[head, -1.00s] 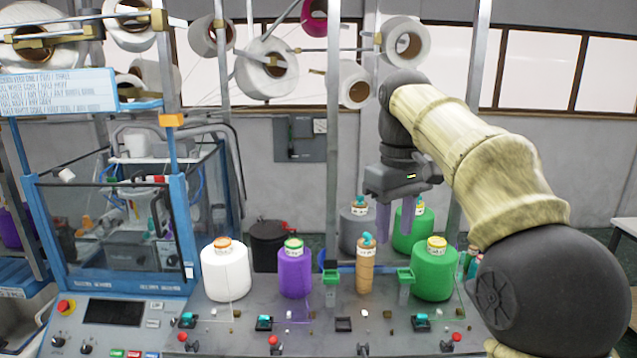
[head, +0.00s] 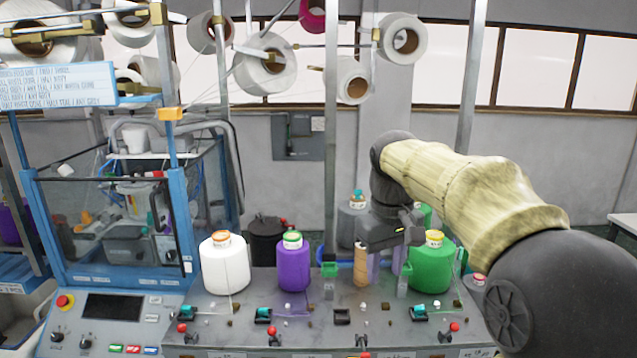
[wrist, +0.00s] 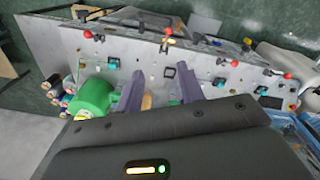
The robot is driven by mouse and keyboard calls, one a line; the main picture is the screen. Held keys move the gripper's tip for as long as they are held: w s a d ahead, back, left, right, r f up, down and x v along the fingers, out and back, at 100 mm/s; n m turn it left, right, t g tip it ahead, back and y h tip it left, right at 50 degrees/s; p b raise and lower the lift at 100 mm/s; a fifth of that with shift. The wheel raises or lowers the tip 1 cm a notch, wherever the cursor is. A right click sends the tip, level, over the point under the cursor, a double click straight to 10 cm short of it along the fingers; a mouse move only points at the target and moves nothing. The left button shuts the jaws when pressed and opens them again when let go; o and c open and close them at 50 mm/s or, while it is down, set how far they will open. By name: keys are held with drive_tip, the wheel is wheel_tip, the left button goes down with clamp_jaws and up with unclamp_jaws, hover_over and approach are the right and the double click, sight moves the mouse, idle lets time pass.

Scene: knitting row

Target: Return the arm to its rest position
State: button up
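My gripper (wrist: 161,88) shows two grey-purple fingers held apart in the wrist view, with nothing gripped between them. In the head view my gripper (head: 390,238) hangs low over the right half of the machine's panel. It is in front of the back-row cones and overlaps the top of a narrow tan cone (head: 361,266). A green cone (head: 431,268) stands just to its right, also seen beside the left finger in the wrist view (wrist: 97,94). My arm reaches in from the right, bent down at the wrist.
A white cone (head: 225,266) and a purple cone (head: 293,268) stand upright to the left. A grey cone (head: 349,228) stands behind. Metal poles rise above the panel (head: 250,318), which carries red knobs and teal-topped parts. A blue-framed enclosure (head: 110,282) is at left.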

drive_tip(key=s+d+f+m+b, duration=0.1)
drive_tip(key=s+f, duration=0.4)
drive_tip(key=f, duration=0.4)
drive_tip(key=s+d+f+m+t+b, duration=0.1)
drive_tip(key=s+f+m, duration=0.1)
drive_tip(key=s+f, duration=0.3)
drive_tip(key=s+d+f+m+t+b, duration=0.1)
drive_tip(key=s+f, duration=0.4)
drive_tip(key=f, duration=0.8)
drive_tip(key=shift+s+m+b, duration=0.25)
drive_tip(key=shift+m+b, duration=0.15)
drive_tip(key=shift+b, duration=0.05)
